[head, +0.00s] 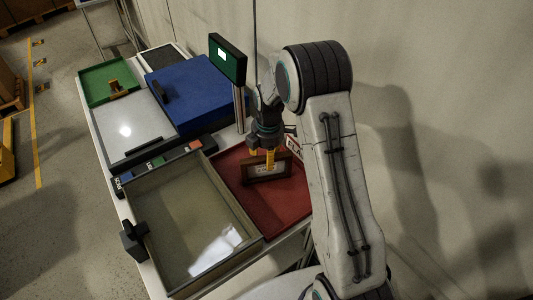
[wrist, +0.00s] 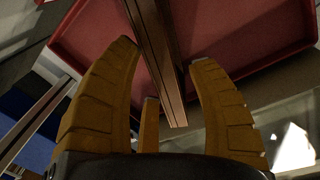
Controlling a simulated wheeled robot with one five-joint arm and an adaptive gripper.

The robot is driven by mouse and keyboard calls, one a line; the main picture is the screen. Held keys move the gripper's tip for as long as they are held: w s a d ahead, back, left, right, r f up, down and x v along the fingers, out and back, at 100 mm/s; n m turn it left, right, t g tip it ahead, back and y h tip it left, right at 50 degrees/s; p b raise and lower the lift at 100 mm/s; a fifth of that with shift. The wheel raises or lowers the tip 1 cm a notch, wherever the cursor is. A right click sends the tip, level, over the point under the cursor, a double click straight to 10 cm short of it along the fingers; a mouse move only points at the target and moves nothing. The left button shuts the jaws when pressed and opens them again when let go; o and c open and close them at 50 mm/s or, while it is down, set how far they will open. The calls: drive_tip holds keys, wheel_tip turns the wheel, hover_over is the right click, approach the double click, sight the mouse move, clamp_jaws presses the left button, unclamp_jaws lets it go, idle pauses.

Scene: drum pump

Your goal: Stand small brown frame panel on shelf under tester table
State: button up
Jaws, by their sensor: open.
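The small brown frame panel (head: 258,175) stands on edge in the red tray (head: 296,203), with a pale label inside its frame. My gripper (head: 270,158) points down over it, its yellow fingers at the panel's upper part. In the wrist view my gripper (wrist: 166,55) is open. The panel's brown edge (wrist: 160,60) runs between the yellow fingers, with visible gaps on both sides. The red tray (wrist: 250,40) lies beneath. I cannot make out a shelf under the table; the table top and its contents hide what is below.
A glass-topped box (head: 190,225) stands left of the red tray. A blue case (head: 193,92), a green tray (head: 108,80) and a white panel (head: 127,123) lie further back. A small screen on a post (head: 228,60) rises near my arm. The floor (head: 60,235) at left is open.

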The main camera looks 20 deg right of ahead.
drive_tip(key=shift+r+p, duration=0.7)
drive_tip(key=shift+r, duration=0.2)
wheel_tip(320, 180, up, 10)
drive_tip(key=s+b, duration=0.1)
drive_tip(key=b, duration=0.6)
drive_tip(key=s+r+m+t, duration=0.1)
drive_tip(key=s+r+m, duration=0.25)
drive_tip(key=s, duration=0.25)
drive_tip(key=s+r+m, duration=0.2)
drive_tip(key=s+m, duration=0.2)
drive_tip(key=s, duration=0.3)
drive_tip(key=s+f+m+t, duration=0.1)
drive_tip(key=s+f+m, duration=0.2)
drive_tip(key=s+m, duration=0.6)
drive_tip(key=s, duration=0.5)
drive_tip(key=shift+s+f+m+t, duration=0.15)
drive_tip(key=shift+f+m+t, duration=0.15)
drive_tip(key=shift+f+m, duration=0.1)
